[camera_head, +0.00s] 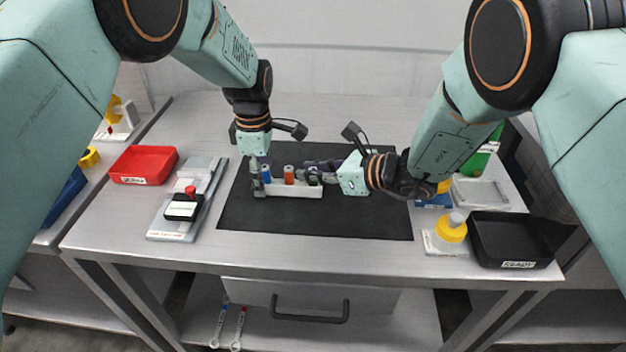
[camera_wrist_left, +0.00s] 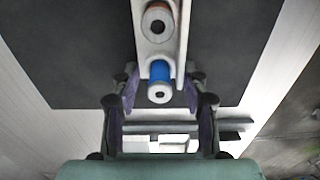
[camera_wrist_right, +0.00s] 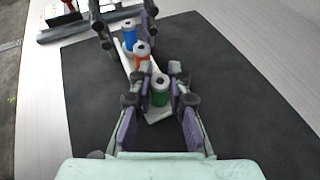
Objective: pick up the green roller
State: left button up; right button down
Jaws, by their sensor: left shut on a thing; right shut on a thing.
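The green roller (camera_wrist_right: 160,92) stands upright at the near end of a white rack (camera_wrist_right: 160,115) in the right wrist view. My right gripper (camera_wrist_right: 161,85) is shut around it, one finger on each side. In the head view the right gripper (camera_head: 314,172) mostly hides the green roller. The rack also holds a blue roller (camera_head: 266,174) and an orange-red roller (camera_head: 289,175). My left gripper (camera_head: 262,182) is shut on the rack's left end, beside the blue roller (camera_wrist_left: 160,72); its fingers straddle that end in the left wrist view (camera_wrist_left: 160,105).
The rack lies on a dark mat (camera_head: 350,222). To the left are a red tray (camera_head: 143,165) and a grey board (camera_head: 165,225) with a red-knobbed block. The mat's front is clear.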

notch_tip(320, 180, up, 4)
jog(key=shift+d+f, duration=0.1)
jog(key=d, duration=1.7)
jog(key=shift+d+f, duration=0.15)
jog(key=shift+d, duration=0.25)
pick_arm(q)
jog(key=o, duration=1.3)
jog(key=shift+c, duration=0.2)
